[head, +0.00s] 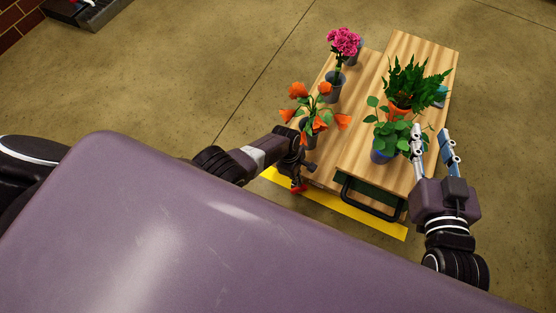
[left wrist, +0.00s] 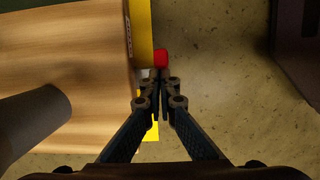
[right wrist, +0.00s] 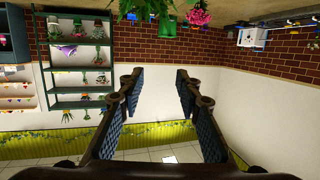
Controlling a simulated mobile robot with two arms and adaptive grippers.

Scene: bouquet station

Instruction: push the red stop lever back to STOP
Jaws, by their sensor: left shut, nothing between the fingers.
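The red stop lever (head: 298,187) shows as a small red piece at the near edge of the wooden cart, just past my left gripper (head: 300,167). In the left wrist view its red end (left wrist: 160,57) sits right at my shut, empty fingertips (left wrist: 160,74); I cannot tell whether they touch it. The lever's base is hidden. A small dark label (left wrist: 128,36) is on the cart edge, too small to read. My right gripper (head: 432,142) is open and empty, above the cart's right side near the leafy plant.
The cart top (head: 345,150) carries orange flowers (head: 312,112), pink flowers (head: 343,42), a fern (head: 415,80) and a leafy plant (head: 388,137) in pots. A black handle (head: 370,209) juts from the near side. A yellow strip (head: 345,215) lies on the floor below.

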